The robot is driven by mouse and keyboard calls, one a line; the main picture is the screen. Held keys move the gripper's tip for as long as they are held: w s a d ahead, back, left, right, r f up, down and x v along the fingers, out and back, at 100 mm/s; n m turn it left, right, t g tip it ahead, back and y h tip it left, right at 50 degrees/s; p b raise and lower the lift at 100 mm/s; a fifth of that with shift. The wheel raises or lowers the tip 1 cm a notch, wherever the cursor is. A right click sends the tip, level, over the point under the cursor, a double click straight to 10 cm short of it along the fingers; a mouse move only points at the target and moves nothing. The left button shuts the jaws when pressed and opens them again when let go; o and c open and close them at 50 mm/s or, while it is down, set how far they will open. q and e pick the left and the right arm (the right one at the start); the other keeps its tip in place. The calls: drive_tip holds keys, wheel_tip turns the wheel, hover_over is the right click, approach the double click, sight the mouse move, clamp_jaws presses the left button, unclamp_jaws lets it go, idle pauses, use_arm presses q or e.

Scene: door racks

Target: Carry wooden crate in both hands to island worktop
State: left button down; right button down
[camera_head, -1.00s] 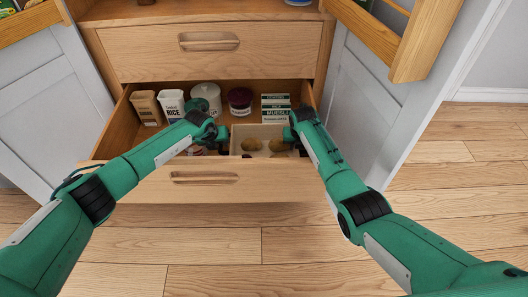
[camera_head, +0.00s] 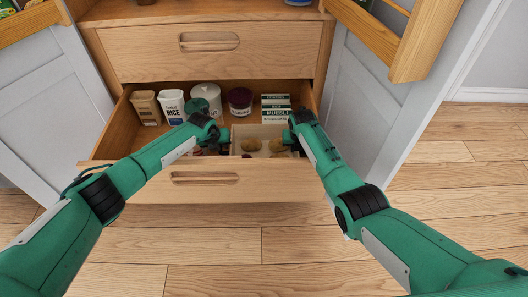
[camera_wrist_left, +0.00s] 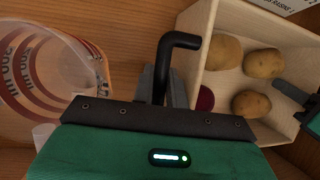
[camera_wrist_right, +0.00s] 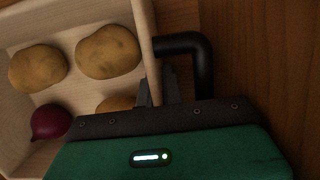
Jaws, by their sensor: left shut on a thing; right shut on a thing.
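The wooden crate (camera_head: 262,129) is a pale open box in the pulled-out lower drawer. It holds several potatoes and a red onion, seen in the right wrist view (camera_wrist_right: 50,122). My left gripper (camera_head: 224,137) is shut on the crate's left wall, which shows in the left wrist view (camera_wrist_left: 194,50). My right gripper (camera_head: 291,136) is shut on the opposite wall, seen in the right wrist view (camera_wrist_right: 146,45). The drawer front hides the crate's lower part; whether it touches the drawer floor cannot be told. The island worktop is not in view.
Behind and left of the crate stand a rice container (camera_head: 172,108), a brown package (camera_head: 146,107), a lidded canister (camera_head: 207,98), a dark red jar (camera_head: 240,101) and boxes (camera_head: 276,107). A clear measuring jug (camera_wrist_left: 60,75) stands close left of my left gripper. The drawer front (camera_head: 205,180) rises before the crate.

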use_arm(q)
drive_tip(key=shift+r, duration=0.25)
use_arm(e)
drive_tip(key=shift+r, duration=0.2)
